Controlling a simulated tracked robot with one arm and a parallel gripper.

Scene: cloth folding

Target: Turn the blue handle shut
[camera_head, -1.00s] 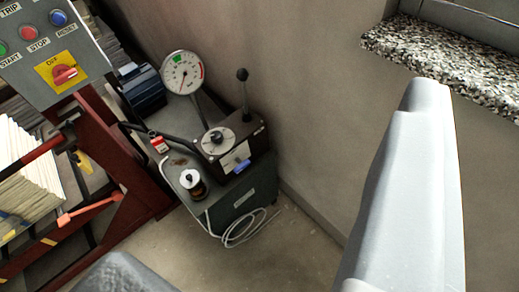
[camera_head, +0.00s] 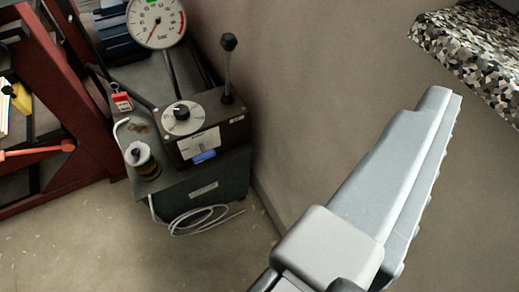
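A small blue handle (camera_head: 204,157) sits low on the front of a dark control box (camera_head: 210,130), under a white label. It looks like a short flat bar, lying roughly level and slightly tilted; its exact setting is too small to tell. My gripper (camera_head: 437,96) shows at the right as a pale grey finger pointing up and right, with a ridged right edge. It is well apart from the handle, to its right in the picture. A second finger cannot be made out clearly. Nothing is seen held.
The box carries a black-knobbed lever (camera_head: 229,68) and a round dial (camera_head: 182,117). A pressure gauge (camera_head: 156,22) stands behind. A cylinder (camera_head: 142,160), red tag (camera_head: 122,101) and coiled white cable (camera_head: 203,219) are close by. A red frame (camera_head: 55,95) is left; a speckled ledge (camera_head: 465,50) juts out upper right.

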